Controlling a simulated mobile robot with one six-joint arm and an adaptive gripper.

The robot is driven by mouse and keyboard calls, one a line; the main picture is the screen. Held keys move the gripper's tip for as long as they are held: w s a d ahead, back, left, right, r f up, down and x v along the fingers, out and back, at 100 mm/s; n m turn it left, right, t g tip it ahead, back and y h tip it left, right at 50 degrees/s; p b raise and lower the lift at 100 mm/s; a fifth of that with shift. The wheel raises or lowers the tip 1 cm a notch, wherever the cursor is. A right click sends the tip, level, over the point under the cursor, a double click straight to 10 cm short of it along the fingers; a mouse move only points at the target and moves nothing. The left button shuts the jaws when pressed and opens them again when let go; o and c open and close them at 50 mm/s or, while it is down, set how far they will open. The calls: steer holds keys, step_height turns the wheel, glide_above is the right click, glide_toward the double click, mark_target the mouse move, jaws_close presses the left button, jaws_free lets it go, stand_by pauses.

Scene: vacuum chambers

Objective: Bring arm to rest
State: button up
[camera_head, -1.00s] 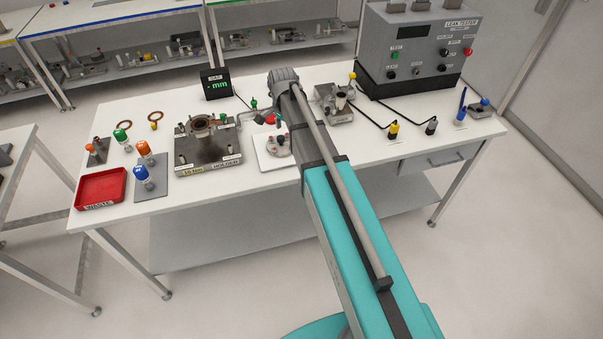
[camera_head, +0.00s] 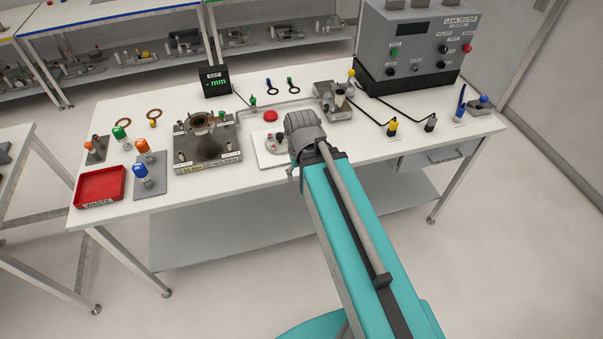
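The grey joint overlaps the right part of a small white plate (camera_head: 268,160) in the picture. My gripper does not show; the arm's end is hidden behind or below the grey joint. The metal holder block (camera_head: 208,155) with a ring on top stands left of the arm, apart from it.
The leak tester (camera_head: 418,45) stands at the back right, with cables to yellow and grey connectors. A red waste tray (camera_head: 100,187), coloured-handled tools (camera_head: 142,160) and a gap display (camera_head: 215,82) are on the left. A red button (camera_head: 270,116) lies behind the plate. Open floor lies at right.

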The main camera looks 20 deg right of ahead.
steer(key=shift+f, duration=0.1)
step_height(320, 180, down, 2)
steer(key=b, duration=0.2)
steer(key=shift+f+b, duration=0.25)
steer(key=shift+b, duration=0.1)
